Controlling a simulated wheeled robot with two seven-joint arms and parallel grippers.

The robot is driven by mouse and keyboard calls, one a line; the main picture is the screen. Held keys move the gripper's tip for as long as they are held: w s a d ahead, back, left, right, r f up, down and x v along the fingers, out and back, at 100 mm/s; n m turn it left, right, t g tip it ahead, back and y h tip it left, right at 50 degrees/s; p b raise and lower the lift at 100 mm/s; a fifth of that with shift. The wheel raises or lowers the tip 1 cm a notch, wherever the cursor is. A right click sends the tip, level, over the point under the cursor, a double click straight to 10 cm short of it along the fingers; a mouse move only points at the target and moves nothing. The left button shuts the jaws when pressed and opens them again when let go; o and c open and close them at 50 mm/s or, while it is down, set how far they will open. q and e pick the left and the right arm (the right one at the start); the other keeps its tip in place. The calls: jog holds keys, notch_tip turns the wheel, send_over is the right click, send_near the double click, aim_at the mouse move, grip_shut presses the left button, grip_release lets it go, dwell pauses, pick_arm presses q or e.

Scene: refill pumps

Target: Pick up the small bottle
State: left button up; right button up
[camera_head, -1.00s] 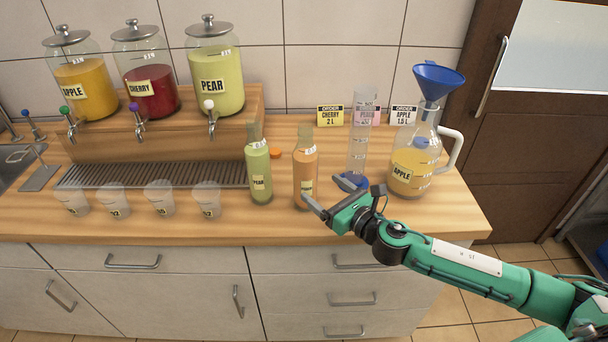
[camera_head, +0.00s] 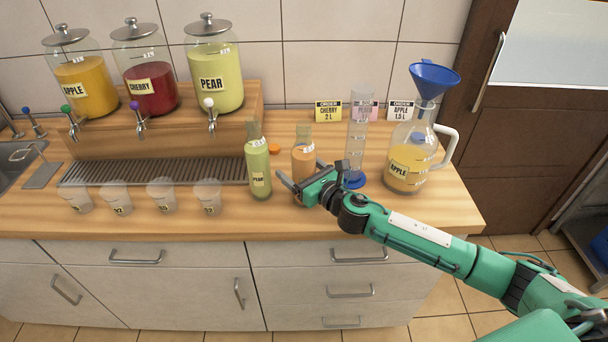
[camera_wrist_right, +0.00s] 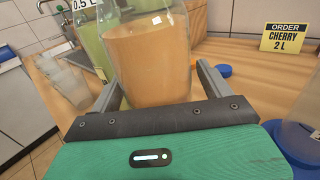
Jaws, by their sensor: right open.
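The small bottle of orange liquid (camera_head: 303,154) stands upright on the wooden counter, to the right of a green bottle labelled PEAR (camera_head: 258,168). My right gripper (camera_head: 302,174) is open, with its fingers around the lower part of the orange bottle. In the right wrist view the orange bottle (camera_wrist_right: 150,58) stands between the two spread fingers (camera_wrist_right: 160,88); I cannot tell whether either touches it. Its lower front is hidden by the gripper in the head view. The green bottle (camera_wrist_right: 90,42) is close behind the left finger in the wrist view. My left gripper is not in view.
A measuring cylinder (camera_head: 358,135) with a blue base and an apple flask (camera_head: 408,165) with a blue funnel (camera_head: 434,80) stand to the right. Several small cups (camera_head: 162,195) line the counter's left front. Order cards (camera_head: 328,111) stand behind.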

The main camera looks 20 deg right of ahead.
jog(key=c, duration=1.6)
jog(key=shift+r, duration=0.1)
jog(key=shift+c, duration=0.2)
jog(key=shift+r, duration=0.1)
